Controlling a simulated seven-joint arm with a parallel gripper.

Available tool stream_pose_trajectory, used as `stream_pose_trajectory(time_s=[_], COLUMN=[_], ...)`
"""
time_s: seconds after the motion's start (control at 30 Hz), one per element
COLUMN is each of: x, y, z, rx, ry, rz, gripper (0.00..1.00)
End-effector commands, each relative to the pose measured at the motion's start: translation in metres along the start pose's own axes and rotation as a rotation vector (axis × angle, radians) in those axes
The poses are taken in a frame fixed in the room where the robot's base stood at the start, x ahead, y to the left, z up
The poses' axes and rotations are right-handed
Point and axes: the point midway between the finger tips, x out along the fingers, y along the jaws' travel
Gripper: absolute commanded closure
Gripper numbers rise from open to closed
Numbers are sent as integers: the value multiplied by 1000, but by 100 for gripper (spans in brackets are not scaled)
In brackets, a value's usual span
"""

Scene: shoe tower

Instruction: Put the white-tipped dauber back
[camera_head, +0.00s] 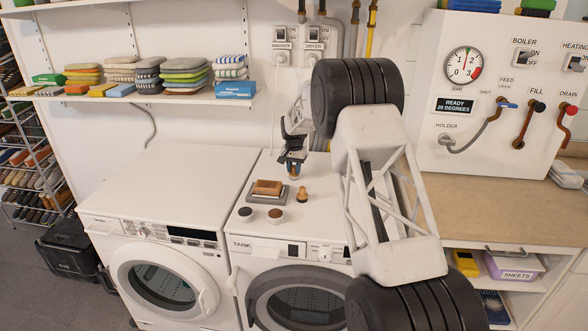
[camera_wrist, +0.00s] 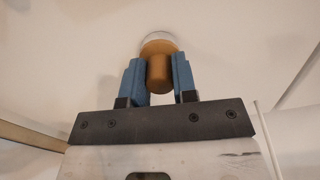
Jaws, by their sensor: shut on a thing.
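My gripper (camera_head: 293,163) is above the back part of the right-hand machine's top (camera_head: 325,172). In the wrist view its two blue fingers (camera_wrist: 159,80) are shut on the wooden handle of the white-tipped dauber (camera_wrist: 159,68). The pale tip shows as a rim at the far end, pointing away from the gripper. In the head view the held dauber (camera_head: 294,174) is small and partly hidden by the fingers; I cannot tell whether it touches the top. A second wooden dauber (camera_head: 302,194) stands in front of it, to the right.
A brown brush (camera_head: 267,187) lies on a grey tray (camera_head: 261,196). A dark round tin (camera_head: 246,212) and a brown-and-white one (camera_head: 275,215) are near the front edge. The left machine's top (camera_head: 165,185) is clear. A shelf (camera_head: 150,97) with folded cloths hangs behind.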

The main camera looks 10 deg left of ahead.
Motion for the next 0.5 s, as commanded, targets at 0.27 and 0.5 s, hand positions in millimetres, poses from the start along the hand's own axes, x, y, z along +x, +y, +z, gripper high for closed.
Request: stream_pose_trajectory(time_s=[0.27, 0.5], x=[0, 3], y=[0, 0], z=[0, 0], rx=[0, 0], ry=[1, 2], rz=[-1, -1], gripper=[93, 66])
